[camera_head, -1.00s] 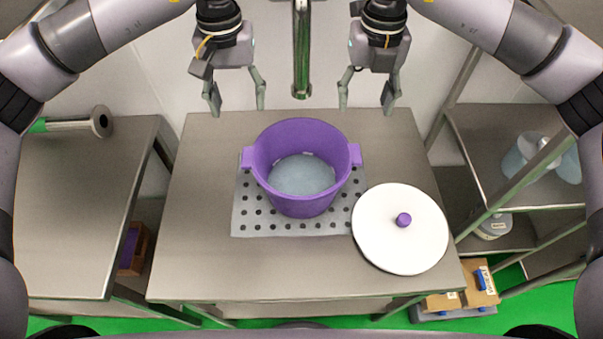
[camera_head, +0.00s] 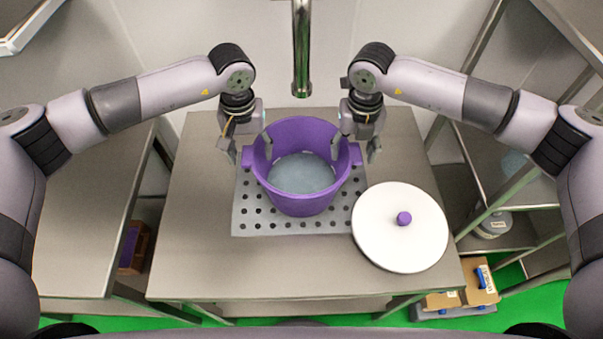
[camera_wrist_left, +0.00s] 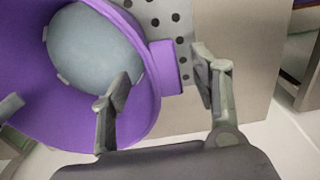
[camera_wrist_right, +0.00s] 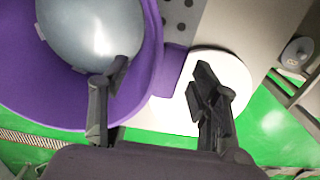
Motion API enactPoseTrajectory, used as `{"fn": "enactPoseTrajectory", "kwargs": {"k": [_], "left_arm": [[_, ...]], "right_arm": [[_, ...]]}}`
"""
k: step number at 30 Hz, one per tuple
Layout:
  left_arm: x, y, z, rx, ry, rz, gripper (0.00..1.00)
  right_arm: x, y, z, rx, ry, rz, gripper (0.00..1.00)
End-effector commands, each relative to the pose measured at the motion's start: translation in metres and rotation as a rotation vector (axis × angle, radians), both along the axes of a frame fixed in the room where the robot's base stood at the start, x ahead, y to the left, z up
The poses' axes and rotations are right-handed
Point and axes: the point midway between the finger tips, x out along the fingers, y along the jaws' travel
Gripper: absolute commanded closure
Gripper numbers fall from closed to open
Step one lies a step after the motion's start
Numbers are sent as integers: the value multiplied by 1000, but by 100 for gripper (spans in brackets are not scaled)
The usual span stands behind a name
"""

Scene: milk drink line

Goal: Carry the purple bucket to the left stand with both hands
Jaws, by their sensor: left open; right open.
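The purple bucket (camera_head: 300,205) stands upright on a perforated grey mat (camera_head: 262,225) on the middle table, with pale grey-blue contents inside. My left gripper (camera_head: 246,155) is open at its left handle. In the left wrist view that handle (camera_wrist_left: 165,68) lies between the spread fingers, one finger over the bucket's inside. My right gripper (camera_head: 356,152) is open at the right handle. In the right wrist view this handle (camera_wrist_right: 172,72) also lies between the spread fingers. Contact with the handles cannot be told. The left stand (camera_head: 85,225) is a bare metal table.
A white lid (camera_head: 385,235) with a purple knob lies to the bucket's right on the middle table (camera_head: 200,250). A faucet (camera_head: 301,60) hangs behind the bucket. A gap separates the two tables. A metal shelf (camera_head: 480,180) stands at right.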

Motion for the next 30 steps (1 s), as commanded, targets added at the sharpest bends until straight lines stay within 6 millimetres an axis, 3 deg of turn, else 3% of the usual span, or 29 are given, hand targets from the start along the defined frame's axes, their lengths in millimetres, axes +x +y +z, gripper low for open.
{"fn": "enactPoseTrajectory", "kwargs": {"k": [5,14,30], "left_arm": [[0,0,-12,-1,-1,0,43],[0,0,-14,0,-1,0,43],[0,0,-13,-1,-1,0,78]], "right_arm": [[0,0,-12,-1,0,1,43],[0,0,-14,-1,0,1,43],[0,0,-14,0,0,1,78]]}}
